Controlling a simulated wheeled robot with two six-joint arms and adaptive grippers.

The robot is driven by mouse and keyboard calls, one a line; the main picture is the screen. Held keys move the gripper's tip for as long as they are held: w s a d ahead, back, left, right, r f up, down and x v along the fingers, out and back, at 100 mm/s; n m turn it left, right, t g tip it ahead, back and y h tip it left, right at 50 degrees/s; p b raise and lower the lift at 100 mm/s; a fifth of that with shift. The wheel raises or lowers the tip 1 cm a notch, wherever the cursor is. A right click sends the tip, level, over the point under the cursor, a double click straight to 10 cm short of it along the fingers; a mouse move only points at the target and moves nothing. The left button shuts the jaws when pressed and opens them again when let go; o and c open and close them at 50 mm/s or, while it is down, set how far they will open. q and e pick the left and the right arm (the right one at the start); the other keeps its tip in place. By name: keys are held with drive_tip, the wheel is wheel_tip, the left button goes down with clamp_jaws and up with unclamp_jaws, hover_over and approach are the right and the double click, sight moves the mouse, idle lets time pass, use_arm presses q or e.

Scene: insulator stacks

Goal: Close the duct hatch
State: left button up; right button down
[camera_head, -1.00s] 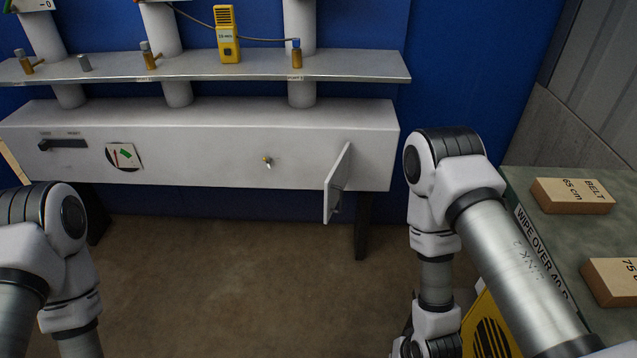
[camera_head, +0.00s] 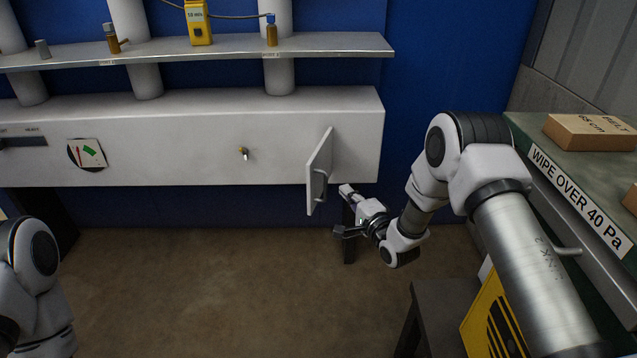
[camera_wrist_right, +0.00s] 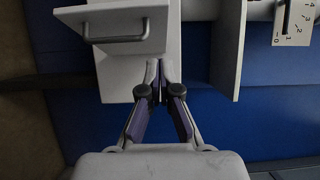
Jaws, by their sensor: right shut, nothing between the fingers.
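The duct hatch (camera_head: 318,172) is a small pale panel standing open near the right end of the white duct (camera_head: 205,140), swung out toward me. A bar handle (camera_head: 322,184) shows on its right-hand face. My right gripper (camera_head: 348,192) is just right of the hatch, shut and empty, pointing toward the duct. In the right wrist view, the shut fingertips (camera_wrist_right: 158,72) lie below and right of the hatch handle (camera_wrist_right: 115,38). I cannot tell whether they touch the panel. My left gripper is out of view; only my left arm shows at lower left.
A shelf (camera_head: 200,49) with a yellow meter (camera_head: 198,22) runs above the duct, crossed by vertical pipes. A small knob (camera_head: 244,153) sits on the duct front. A green-topped bench (camera_head: 550,155) with a box (camera_head: 590,133) stands right. The floor ahead is clear.

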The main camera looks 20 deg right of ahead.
drive_tip(key=b, duration=0.4)
approach(312, 169)
drive_tip(key=w+d, duration=0.2)
drive_tip(key=w, duration=0.2)
drive_tip(key=shift+w+a+r, duration=0.1)
drive_tip(key=shift+w+a, duration=0.45)
drive_tip(key=shift+a, duration=0.2)
drive_tip(key=shift+w+a+r, duration=0.1)
drive_tip(key=shift+w+a, duration=0.4)
drive_tip(key=shift+a, duration=0.25)
